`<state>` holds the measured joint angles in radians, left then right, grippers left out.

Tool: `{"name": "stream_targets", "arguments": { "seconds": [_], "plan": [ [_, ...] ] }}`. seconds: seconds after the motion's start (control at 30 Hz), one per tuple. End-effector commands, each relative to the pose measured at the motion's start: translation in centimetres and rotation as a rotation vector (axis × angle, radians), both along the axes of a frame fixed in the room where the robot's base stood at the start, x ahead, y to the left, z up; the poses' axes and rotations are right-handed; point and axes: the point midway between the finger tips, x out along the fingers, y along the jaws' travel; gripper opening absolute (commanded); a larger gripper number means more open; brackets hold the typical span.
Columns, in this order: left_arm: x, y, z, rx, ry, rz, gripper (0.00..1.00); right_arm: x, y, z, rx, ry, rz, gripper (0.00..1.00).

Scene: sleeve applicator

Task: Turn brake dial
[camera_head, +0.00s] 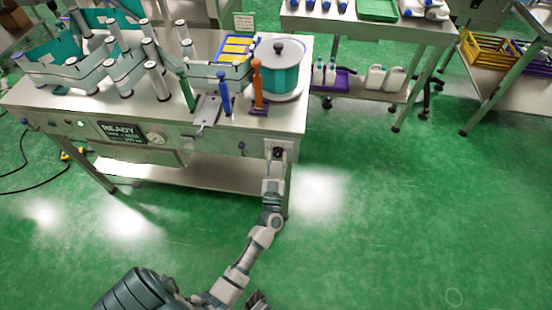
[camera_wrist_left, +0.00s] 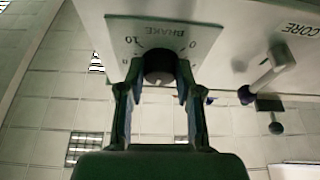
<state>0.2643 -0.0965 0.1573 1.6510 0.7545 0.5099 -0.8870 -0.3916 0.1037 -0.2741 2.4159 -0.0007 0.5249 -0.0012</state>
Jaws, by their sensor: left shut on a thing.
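The brake dial (camera_wrist_left: 160,66) is a dark round knob on a light plate (camera_wrist_left: 125,28) marked BRAKE, with 0 and 10 beside it, seen upside down in the left wrist view. My left gripper (camera_wrist_left: 159,84) has one finger on each side of the dial and is shut on it. In the head view, my left gripper (camera_head: 277,157) is at the right end of the machine's front panel, and the fingers mostly hide the dial. A dark part at the bottom edge of the head view may be my right gripper (camera_head: 258,300); its fingers are unclear.
The machine table (camera_head: 215,146) carries rollers, a teal reel (camera_head: 284,72), and orange (camera_head: 257,82) and blue (camera_head: 224,94) handles above the panel. A lever (camera_wrist_left: 268,70) near a CORE label is beside the dial. The green floor (camera_head: 400,210) to the right is clear.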

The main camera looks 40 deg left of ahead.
Motion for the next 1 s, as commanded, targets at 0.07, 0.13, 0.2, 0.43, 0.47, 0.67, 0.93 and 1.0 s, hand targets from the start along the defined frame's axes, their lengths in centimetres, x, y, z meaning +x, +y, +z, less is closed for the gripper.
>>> {"name": "stream_targets", "arguments": {
  "seconds": [0.07, 0.13, 0.2, 0.43, 0.47, 0.67, 0.93, 1.0],
  "plan": [
    [0.0, -0.1, 0.2, -0.010, -0.008, 0.000, 0.00, 0.3, 0.1, -0.1, -0.008, 0.021, 0.000, 0.00],
    [0.0, -0.1, 0.0, -0.011, -0.008, 0.000, 0.00, 0.3, 0.1, -0.2, -0.010, 0.025, 0.000, 0.00],
    [0.0, -0.1, 0.0, -0.011, -0.008, 0.000, 0.00, 0.3, 0.1, -0.2, -0.009, 0.024, 0.000, 0.00],
    [0.0, -0.1, 0.0, -0.010, -0.007, -0.001, 0.60, 0.4, 0.1, -0.3, -0.008, 0.024, 0.001, 0.00],
    [0.0, -0.1, 0.0, -0.010, -0.007, -0.001, 0.60, 0.5, 0.1, -0.3, -0.009, 0.025, 0.001, 0.00],
    [0.0, -0.1, 0.0, -0.009, -0.007, 0.000, 0.60, 0.5, 0.1, -0.3, -0.008, 0.024, 0.001, 0.00],
    [-2.0, -1.4, -1.2, -0.010, -0.003, -0.001, 0.60, 0.3, 0.0, -0.2, -0.009, 0.019, 0.001, 0.00],
    [-3.2, -2.2, -1.8, -0.011, -0.002, -0.001, 0.60, 0.3, 0.0, -0.2, -0.009, 0.020, 0.001, 0.00]
  ]
}}
